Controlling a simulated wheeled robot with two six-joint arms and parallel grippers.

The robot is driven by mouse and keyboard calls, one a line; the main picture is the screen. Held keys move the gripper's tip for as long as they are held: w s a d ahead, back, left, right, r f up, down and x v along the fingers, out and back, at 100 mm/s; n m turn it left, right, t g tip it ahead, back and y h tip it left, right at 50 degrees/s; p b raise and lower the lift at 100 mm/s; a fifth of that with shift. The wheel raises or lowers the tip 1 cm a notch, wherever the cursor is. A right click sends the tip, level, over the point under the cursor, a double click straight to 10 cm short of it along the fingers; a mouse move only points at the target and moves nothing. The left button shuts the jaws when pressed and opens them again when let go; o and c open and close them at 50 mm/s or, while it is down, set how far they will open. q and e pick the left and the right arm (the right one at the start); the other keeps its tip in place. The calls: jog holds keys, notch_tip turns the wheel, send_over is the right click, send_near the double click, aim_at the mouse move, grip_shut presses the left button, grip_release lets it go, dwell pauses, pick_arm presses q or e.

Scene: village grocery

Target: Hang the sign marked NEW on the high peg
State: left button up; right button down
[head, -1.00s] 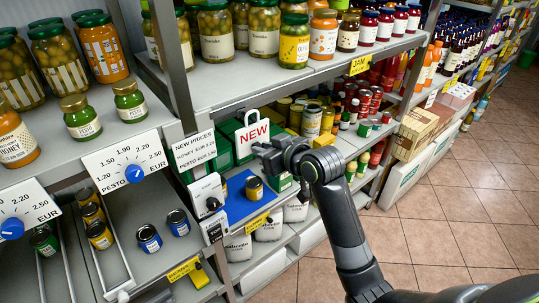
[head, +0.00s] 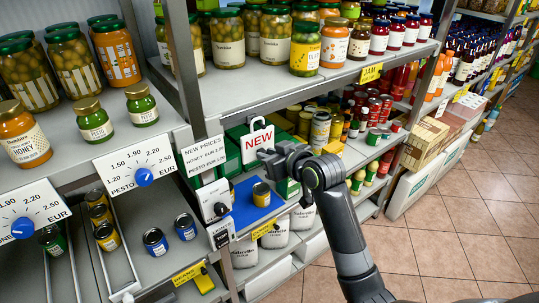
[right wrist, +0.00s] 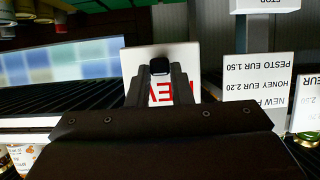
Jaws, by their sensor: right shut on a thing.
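The sign marked NEW (head: 257,144) is a white card with red letters and a handle-like loop at its top. My right gripper (head: 268,158) is shut on it and holds it roughly upright in front of the middle shelf. In the right wrist view the sign (right wrist: 186,62) appears upside down between the fingers (right wrist: 160,72), which cover part of its lettering. I cannot make out the high peg in either view. My left gripper is not in view.
A NEW PRICES card (head: 203,156) is just left of the sign. A blue mat (head: 247,212) with a small jar (head: 261,193) lies below. The jar-filled upper shelf (head: 330,77) is above and behind. Open tiled floor (head: 450,235) lies to the right.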

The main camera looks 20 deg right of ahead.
jog(key=c, duration=1.2)
grip_release()
jog(key=p+v, duration=0.2)
jog(key=v, duration=1.5)
jog(key=shift+s+r, duration=0.2)
jog(key=shift+d+f, duration=0.1)
jog(key=shift+d, duration=0.05)
